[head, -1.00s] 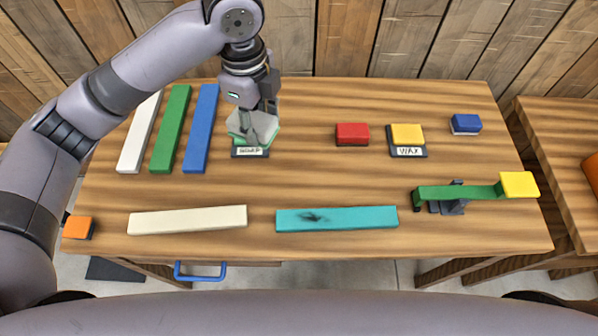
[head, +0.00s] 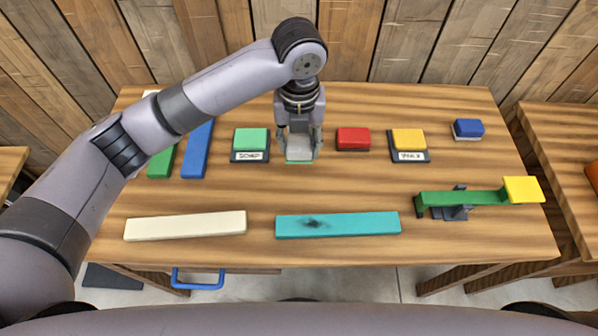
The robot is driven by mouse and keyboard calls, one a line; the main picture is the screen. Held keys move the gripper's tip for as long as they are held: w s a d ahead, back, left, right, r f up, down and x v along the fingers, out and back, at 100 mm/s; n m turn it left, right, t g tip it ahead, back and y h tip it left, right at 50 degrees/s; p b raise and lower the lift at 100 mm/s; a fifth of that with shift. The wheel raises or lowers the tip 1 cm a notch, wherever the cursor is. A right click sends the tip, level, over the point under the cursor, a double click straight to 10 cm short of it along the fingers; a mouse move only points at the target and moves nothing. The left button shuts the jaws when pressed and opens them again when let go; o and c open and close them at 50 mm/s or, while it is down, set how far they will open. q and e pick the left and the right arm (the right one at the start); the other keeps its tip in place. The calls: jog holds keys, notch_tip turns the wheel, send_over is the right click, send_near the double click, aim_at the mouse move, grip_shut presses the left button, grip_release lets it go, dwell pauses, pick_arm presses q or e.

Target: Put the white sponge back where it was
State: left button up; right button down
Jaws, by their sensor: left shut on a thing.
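The white sponge (head: 299,149) shows a white top with a thin green edge below. My left gripper (head: 300,145) points down with its fingers on either side of the sponge, shut on it. The sponge is low over the table, between the green block on the SOAP pad and the red block. I cannot tell whether it touches the tabletop. My right gripper is not in view.
The green block (head: 251,139) sits on the SOAP pad (head: 249,157), close to my gripper's left. The red block (head: 352,138) is close to its right. The yellow block (head: 408,139) sits on the WAX pad (head: 411,157). White and teal bars lie in front.

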pick_arm(q)
send_over(299, 183)
notch_tip(299, 183, down, 8)
jog(key=shift+f+p, duration=0.1)
jog(key=shift+p, duration=0.2)
notch_tip(299, 183, down, 4)
jog(key=shift+r, duration=0.1)
jog(key=shift+f, duration=0.35)
jog(key=shift+f, duration=0.15)
jog(key=o, duration=1.1)
